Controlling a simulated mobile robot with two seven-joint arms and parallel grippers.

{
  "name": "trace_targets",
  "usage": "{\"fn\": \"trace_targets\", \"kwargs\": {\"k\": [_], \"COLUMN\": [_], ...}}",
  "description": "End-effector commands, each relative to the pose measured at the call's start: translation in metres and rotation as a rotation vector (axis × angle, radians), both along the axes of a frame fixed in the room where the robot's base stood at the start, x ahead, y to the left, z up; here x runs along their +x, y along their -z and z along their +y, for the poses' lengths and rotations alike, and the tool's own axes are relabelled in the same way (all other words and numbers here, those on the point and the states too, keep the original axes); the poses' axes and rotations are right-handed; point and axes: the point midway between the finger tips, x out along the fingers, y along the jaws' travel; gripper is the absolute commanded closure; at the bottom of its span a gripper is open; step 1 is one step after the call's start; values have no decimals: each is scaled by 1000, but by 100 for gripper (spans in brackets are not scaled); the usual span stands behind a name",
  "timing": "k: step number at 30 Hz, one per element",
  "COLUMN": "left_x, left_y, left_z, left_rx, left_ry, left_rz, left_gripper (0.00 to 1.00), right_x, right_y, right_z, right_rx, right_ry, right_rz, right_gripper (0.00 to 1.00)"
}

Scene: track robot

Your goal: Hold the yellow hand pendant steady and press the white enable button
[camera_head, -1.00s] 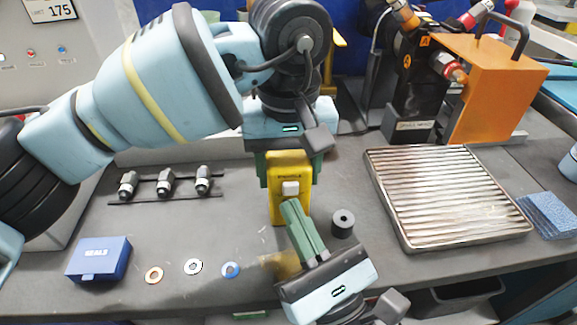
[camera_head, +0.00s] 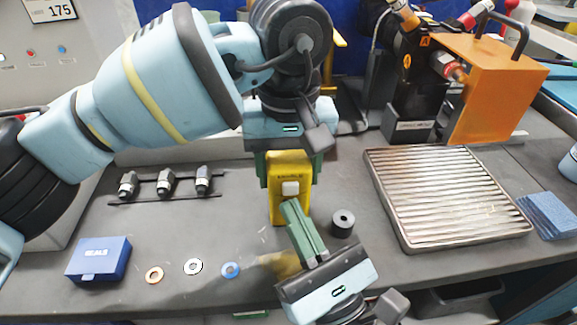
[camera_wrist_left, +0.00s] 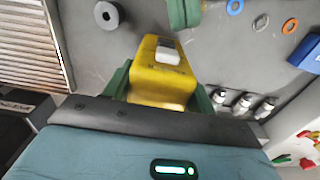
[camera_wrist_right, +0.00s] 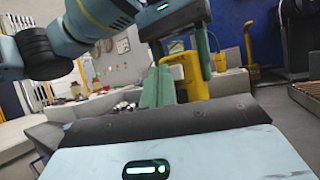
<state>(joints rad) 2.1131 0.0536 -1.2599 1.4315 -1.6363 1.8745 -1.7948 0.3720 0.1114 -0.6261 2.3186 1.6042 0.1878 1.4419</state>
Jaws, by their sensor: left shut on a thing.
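The yellow hand pendant (camera_head: 276,210) stands upright at the middle of the bench, and it fills the centre of the left wrist view (camera_wrist_left: 158,84). My left gripper (camera_head: 289,170) is shut on its upper part, one green finger on each side. The white enable button (camera_head: 290,188) is on the pendant's face, uncovered, and also shows in the left wrist view (camera_wrist_left: 167,54). My right gripper (camera_head: 291,206) is shut and empty, its green fingertips in front of the button and just below it in the head view. The left wrist view shows a gap between fingertips and button.
A black ring (camera_head: 342,223) sits close to the right of my right fingers. A ribbed metal tray (camera_head: 405,240) lies to the right. Washers (camera_head: 193,267), a blue box (camera_head: 98,259) and a row of fittings (camera_head: 165,183) lie to the left.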

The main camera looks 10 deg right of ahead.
Motion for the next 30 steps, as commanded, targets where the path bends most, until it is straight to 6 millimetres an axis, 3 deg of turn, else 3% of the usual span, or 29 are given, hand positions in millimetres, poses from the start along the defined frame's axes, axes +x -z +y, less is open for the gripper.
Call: {"fn": "trace_targets", "kwargs": {"k": [30], "left_x": [0], "left_y": [0], "left_z": [0], "left_rx": [-1], "left_ry": [0], "left_rz": [-1], "left_gripper": [80], "right_x": [10], "right_y": [0], "right_z": [0], "right_rx": [0], "right_ry": [0], "right_rz": [0], "right_gripper": [100]}}
